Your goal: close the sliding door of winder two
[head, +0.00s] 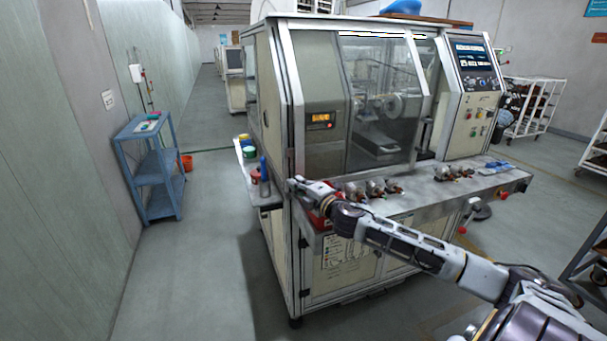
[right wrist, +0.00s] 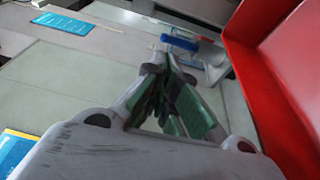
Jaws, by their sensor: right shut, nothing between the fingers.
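A narrow opening (head: 430,125) shows between the door's right frame and the control panel column. My right gripper (head: 298,185) is at the front left corner of the winder, above the ledge and left of the door, apart from the door frame. In the right wrist view its fingers (right wrist: 162,65) are shut and empty. My left gripper is out of view.
Several armatures (head: 375,187) stand along the front ledge (head: 420,198). A red bin (right wrist: 275,70) is close beside my right gripper. A screwdriver-like blue handle (head: 264,168) stands at the left shelf.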

